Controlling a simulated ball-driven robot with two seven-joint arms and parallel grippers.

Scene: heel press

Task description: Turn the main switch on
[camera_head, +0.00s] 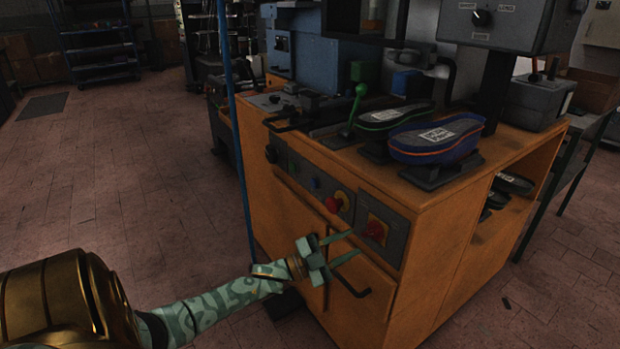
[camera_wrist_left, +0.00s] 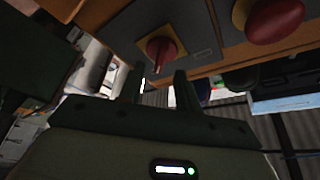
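The main switch (camera_head: 377,229) is a red rotary knob on a yellow plate, set in a dark panel on the front of the orange cabinet. In the left wrist view the switch (camera_wrist_left: 161,50) sits just beyond the fingertips, and its red handle points down toward the gap between them. My left gripper (camera_head: 350,246) is open and empty, with its two fingers apart and pointing at the panel. The fingers also show in the left wrist view (camera_wrist_left: 159,78); they appear close to the knob but not closed around it. My right gripper is not in view.
A red mushroom button (camera_head: 334,204) on a yellow base is left of the switch; it also shows in the wrist view (camera_wrist_left: 275,20). A dark door handle (camera_head: 352,284) is below. Shoe forms (camera_head: 437,138) and a green lever (camera_head: 357,108) stand on top.

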